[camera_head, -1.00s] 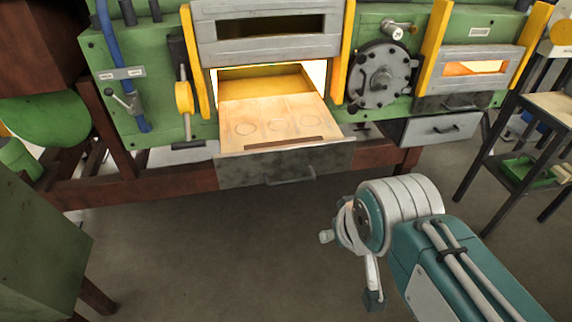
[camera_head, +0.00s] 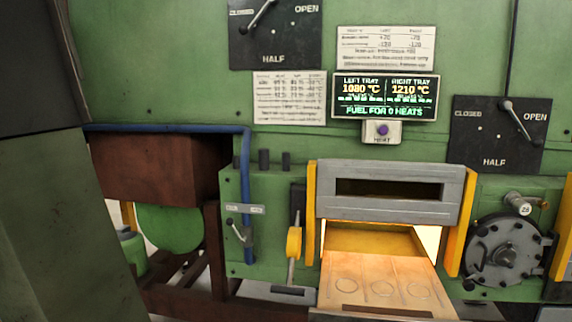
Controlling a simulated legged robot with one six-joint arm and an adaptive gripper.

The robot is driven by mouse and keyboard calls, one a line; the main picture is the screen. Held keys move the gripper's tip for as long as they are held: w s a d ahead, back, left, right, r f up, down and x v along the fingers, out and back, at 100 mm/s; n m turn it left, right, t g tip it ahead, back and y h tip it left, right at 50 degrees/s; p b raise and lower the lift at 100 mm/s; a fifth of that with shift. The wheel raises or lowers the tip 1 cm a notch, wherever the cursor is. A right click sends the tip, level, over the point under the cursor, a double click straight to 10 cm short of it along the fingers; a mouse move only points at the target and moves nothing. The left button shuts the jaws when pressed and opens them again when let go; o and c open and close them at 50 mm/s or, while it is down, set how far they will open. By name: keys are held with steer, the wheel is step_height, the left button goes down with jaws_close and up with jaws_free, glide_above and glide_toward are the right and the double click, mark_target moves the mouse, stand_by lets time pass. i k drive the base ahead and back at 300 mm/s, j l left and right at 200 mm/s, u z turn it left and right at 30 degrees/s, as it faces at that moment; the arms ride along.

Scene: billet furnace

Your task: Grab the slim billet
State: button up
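No slim billet can be made out in the current view. The furnace's left tray (camera_head: 385,277) is pulled out below a raised grey door (camera_head: 390,209), with an orange glow behind it. Ring marks show on the tray's pale surface, and no billet stands on them. My gripper and arm are out of the picture.
A display (camera_head: 385,97) reads left tray 1080 °C, right tray 1210 °C and fuel for 0 heats. A heat button (camera_head: 382,131) sits below it. Lever panels (camera_head: 275,34) and (camera_head: 498,134) flank it. A round handwheel hatch (camera_head: 503,252) is at right. A dark cabinet (camera_head: 40,200) blocks the left edge.

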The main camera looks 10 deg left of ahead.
mark_target(285, 155)
steer(key=i+j+u, duration=0.3)
steer(key=i+j, duration=0.15)
steer(key=i+j+u, duration=0.1)
steer(key=i+j, duration=0.15)
steer(key=i, duration=0.2)
steer(key=i+j+u, duration=0.15)
steer(key=i, duration=0.3)
